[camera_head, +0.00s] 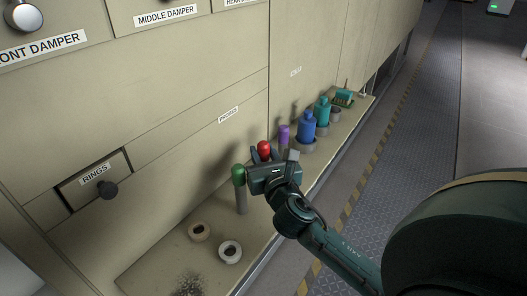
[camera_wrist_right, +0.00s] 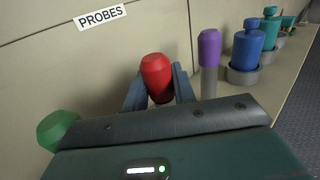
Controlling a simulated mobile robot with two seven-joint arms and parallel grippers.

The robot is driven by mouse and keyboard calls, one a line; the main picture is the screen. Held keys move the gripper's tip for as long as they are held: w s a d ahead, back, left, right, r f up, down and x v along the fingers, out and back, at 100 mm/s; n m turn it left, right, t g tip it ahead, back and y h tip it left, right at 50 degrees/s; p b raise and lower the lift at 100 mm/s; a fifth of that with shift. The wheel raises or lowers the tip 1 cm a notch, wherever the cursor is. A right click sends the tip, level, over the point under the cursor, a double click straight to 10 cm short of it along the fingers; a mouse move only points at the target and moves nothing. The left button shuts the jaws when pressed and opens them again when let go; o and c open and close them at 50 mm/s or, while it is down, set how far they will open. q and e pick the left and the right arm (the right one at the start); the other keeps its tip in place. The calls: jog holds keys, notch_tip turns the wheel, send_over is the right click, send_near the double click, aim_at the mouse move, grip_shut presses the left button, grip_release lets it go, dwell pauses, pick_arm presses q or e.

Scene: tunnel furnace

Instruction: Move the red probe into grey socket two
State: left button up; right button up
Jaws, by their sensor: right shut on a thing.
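The red probe (camera_head: 264,147) has a rounded red head. It stands between the green probe (camera_head: 239,174) and the purple probe (camera_head: 284,133) on the shelf, below the PROBES label. My right gripper (camera_head: 265,158) is shut on the red probe. In the right wrist view the red head (camera_wrist_right: 156,76) sits between the two fingers, looking about upright. Its lower part is hidden behind my gripper, so I cannot tell whether it is seated or lifted. I cannot pick out a socket marked two. My left gripper is not in view.
A blue bottle (camera_head: 307,128) and a teal bottle (camera_head: 322,111) stand in grey cups further along the shelf. The furnace wall (camera_head: 190,110) rises close behind the probes.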

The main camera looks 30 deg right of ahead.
jog(key=o, duration=1.1)
jog(key=shift+f, duration=0.1)
jog(key=shift+v, duration=1.2)
jog(key=shift+p+v, duration=0.4)
jog(key=shift+v, duration=1.95)
